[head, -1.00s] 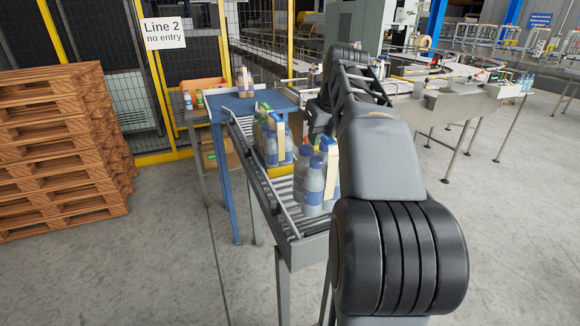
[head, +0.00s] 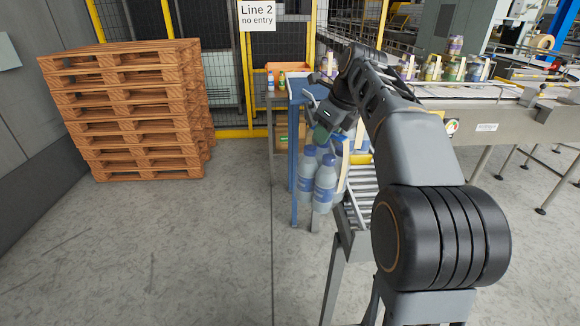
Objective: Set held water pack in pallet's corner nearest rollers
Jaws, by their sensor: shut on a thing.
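My gripper (head: 328,132) is at the end of my arm, above the left side of the roller conveyor. It is shut on the water pack (head: 324,185), a group of clear bottles with blue caps and blue labels. The pack hangs roughly upright at the left edge of the rollers (head: 362,183), in front of a blue table. The fingertips are partly hidden by the wrist and bottle tops. A tall stack of brown wooden pallets (head: 130,110) stands on the floor at the left, well apart from the pack. No single pallet beside the rollers shows.
A yellow-framed fence with a "Line 2 no entry" sign (head: 257,14) closes off the back. A bottle conveyor (head: 480,104) runs at the right. The concrete floor between stack and rollers is clear.

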